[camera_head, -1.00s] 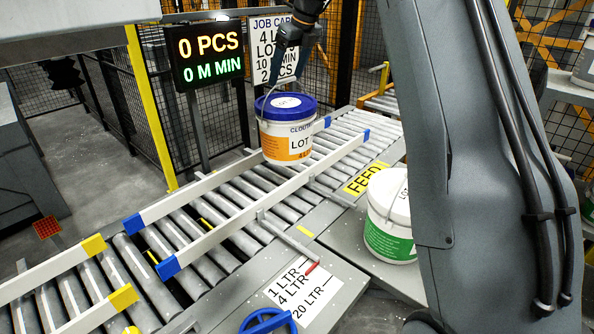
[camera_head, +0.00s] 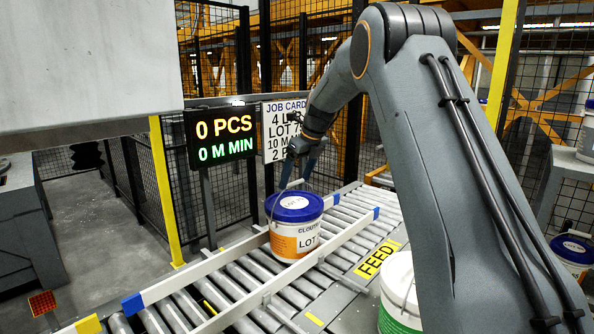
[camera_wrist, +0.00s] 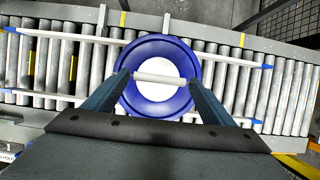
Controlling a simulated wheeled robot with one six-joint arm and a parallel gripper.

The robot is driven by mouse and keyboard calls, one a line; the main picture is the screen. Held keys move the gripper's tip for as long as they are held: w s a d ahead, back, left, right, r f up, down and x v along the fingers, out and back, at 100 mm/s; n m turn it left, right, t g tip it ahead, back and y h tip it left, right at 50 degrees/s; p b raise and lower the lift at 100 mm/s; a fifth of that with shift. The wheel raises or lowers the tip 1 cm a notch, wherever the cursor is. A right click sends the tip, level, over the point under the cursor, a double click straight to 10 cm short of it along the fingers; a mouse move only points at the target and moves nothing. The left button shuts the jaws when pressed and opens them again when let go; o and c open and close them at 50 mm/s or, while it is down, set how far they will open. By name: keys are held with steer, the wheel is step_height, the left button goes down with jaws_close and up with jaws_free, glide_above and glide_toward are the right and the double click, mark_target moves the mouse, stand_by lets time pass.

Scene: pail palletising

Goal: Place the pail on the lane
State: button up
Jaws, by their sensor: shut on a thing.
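The pail (camera_head: 294,241) is white with a blue lid and an orange label band. It stands upright on the roller lane (camera_head: 241,282), between the two white guide rails, and its base seems to rest on the rollers. My gripper (camera_head: 304,158) is above the pail, shut on its raised wire handle. In the wrist view the gripper (camera_wrist: 158,78) has its two fingers at the ends of the white handle grip (camera_wrist: 158,78), over the blue lid (camera_wrist: 160,107). The near rail hides part of the pail's base.
A white pail with a green label (camera_head: 398,292) stands on the side plate at right, partly behind my arm. A display (camera_head: 221,139) reads 0 PCS, and a job card (camera_head: 285,125) hangs beside it. A yellow post (camera_head: 166,190) and mesh fence stand behind the lane.

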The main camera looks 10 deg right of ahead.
mark_target(297, 203)
steer(key=shift+f+p, duration=0.5)
steer(key=shift+f, duration=1.1)
steer(key=o, duration=2.1)
steer(key=shift+f, duration=0.2)
steer(key=b+v, duration=0.4)
steer(key=v, duration=0.8)
steer(key=s+a+f+n+g+h, duration=0.1)
steer(key=s+f+n, duration=0.6)
steer(key=s, duration=0.6)
steer(key=s+a+f+n+g, duration=0.1)
steer(key=s+f+n, duration=0.7)
steer(key=s+n, duration=0.4)
steer(key=s+a+f+n+h, duration=0.1)
steer(key=s+f+n, duration=0.7)
steer(key=s, duration=0.7)
steer(key=shift+s+a+n+g+h, duration=0.15)
steer(key=shift+n+g+h, duration=0.2)
steer(key=shift+n, duration=0.75)
